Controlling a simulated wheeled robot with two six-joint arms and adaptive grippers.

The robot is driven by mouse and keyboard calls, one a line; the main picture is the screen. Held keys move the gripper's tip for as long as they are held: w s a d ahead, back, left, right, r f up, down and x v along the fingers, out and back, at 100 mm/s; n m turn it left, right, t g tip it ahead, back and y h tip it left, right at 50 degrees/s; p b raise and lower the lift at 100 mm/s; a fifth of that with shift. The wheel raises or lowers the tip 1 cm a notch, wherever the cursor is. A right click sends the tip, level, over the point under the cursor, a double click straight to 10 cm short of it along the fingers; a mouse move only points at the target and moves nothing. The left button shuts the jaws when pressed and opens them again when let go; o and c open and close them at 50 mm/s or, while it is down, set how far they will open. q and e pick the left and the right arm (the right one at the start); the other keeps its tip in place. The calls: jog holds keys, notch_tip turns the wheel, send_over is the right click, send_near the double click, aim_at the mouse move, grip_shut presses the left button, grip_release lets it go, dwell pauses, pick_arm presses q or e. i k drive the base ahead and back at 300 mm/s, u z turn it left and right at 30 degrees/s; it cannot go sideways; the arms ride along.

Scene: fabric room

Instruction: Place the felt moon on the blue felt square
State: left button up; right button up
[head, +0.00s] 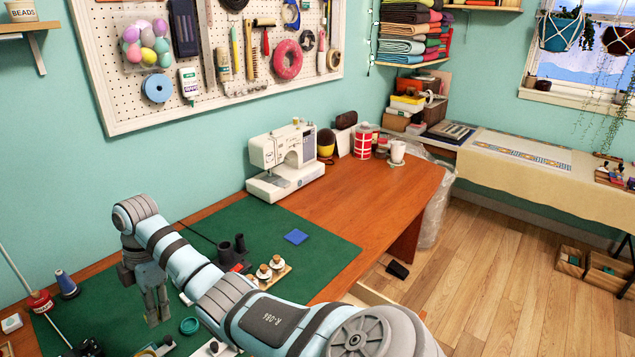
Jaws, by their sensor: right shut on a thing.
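The blue felt square (296,237) lies flat and bare on the green mat, near the mat's right part. My right gripper (156,321) points down over the left part of the mat, well to the left of the square. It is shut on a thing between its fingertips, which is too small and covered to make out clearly. No felt moon shows apart from the gripper, so I take the held thing to be the moon. My left gripper is not in view.
The green mat (335,247) covers the left of the wooden table (385,190). A wooden holder with several spools (264,271) and a dark piece with upright posts (232,251) stand between gripper and square. A sewing machine (285,160) stands behind. A teal ring (189,325) lies beside the gripper.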

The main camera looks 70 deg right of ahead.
aim_at(296, 236)
jog(key=k, duration=1.05)
jog(key=z, duration=3.25)
jog(key=i, duration=5.05)
jog(key=u, duration=5.05)
jog(key=i, duration=0.7)
